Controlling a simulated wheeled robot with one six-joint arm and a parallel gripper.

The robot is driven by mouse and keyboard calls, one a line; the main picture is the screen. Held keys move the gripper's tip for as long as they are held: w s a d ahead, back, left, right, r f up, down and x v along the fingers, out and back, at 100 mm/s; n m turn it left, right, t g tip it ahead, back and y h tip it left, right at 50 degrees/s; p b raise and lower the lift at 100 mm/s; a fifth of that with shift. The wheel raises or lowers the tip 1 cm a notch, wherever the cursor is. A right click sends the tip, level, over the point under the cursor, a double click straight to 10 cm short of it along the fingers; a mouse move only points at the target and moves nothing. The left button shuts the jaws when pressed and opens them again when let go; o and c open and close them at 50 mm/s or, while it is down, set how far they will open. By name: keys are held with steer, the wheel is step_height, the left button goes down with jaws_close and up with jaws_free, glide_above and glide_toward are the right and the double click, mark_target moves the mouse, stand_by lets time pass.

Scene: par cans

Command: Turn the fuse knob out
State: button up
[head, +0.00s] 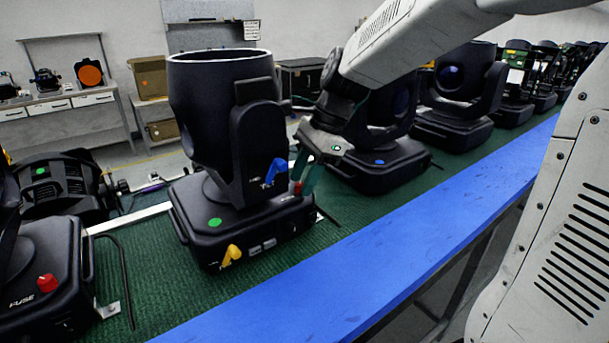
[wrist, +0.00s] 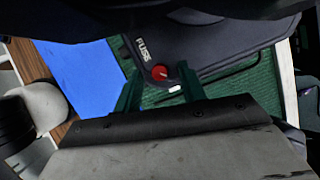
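The red fuse knob (wrist: 159,72) sits beside the FUSE lettering on a black base in the wrist view. In the head view the fuse knob (head: 298,188) is a small red spot at the right corner of the middle par can's base (head: 245,225). My gripper (wrist: 158,75) is open, with one green finger to each side of the knob and visible gaps between. In the head view my gripper (head: 305,174) is at the knob, just right of the can's yoke. Whether a finger touches the knob is not clear.
The middle can also carries a blue lever (head: 275,171) and a yellow lever (head: 231,254). Another fixture with a red FUSE knob (head: 47,283) stands at the left. More fixtures (head: 380,160) line the green mat to the right. A blue strip (head: 370,270) edges the table.

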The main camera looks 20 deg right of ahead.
steer(key=v, duration=0.7)
steer(key=shift+r, duration=0.4)
steer(key=shift+d, duration=0.15)
steer(key=s+f+n+h, duration=0.2)
steer(key=s+f+n, duration=0.1)
steer(key=s+n, duration=0.6)
steer(key=s+f+n+h, duration=0.2)
steer(key=s+f+n, duration=0.2)
steer(key=s+n, duration=0.5)
steer(key=s, duration=0.4)
steer(key=shift+s+t+h, duration=0.25)
steer(key=shift+t+h, duration=0.05)
steer(key=shift+s+d, duration=0.1)
steer(key=shift+d, duration=0.05)
steer(key=shift+c, duration=0.5)
